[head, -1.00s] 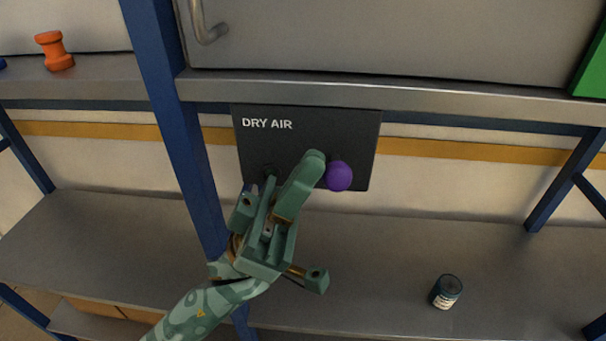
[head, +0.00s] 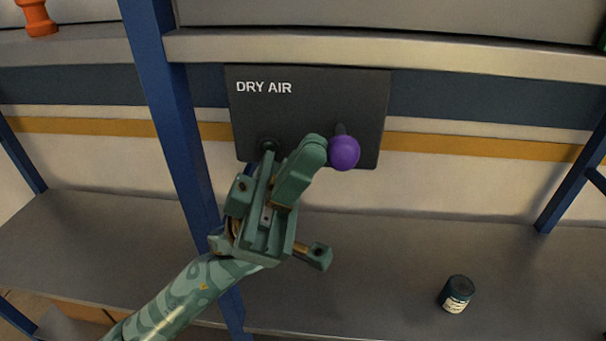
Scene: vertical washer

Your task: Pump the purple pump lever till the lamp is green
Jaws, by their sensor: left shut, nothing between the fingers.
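The purple ball (head: 344,153) of the pump lever shows at the lower right of the dark DRY AIR panel (head: 310,98), with a short dark stem just above it. My left gripper (head: 296,155) is shut and empty in front of the panel's lower part. Its tip is just left of the ball; I cannot tell whether they touch. A dark round fitting (head: 268,146) on the panel's lower left is partly hidden by the gripper. I see no green light on the panel. My right gripper is not in view.
A blue post (head: 168,110) stands left of the panel and a grey shelf edge (head: 400,50) runs above it. A dark labelled jar (head: 457,293) stands on the lower shelf (head: 400,250) at right. An orange object (head: 36,18) is at the upper left.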

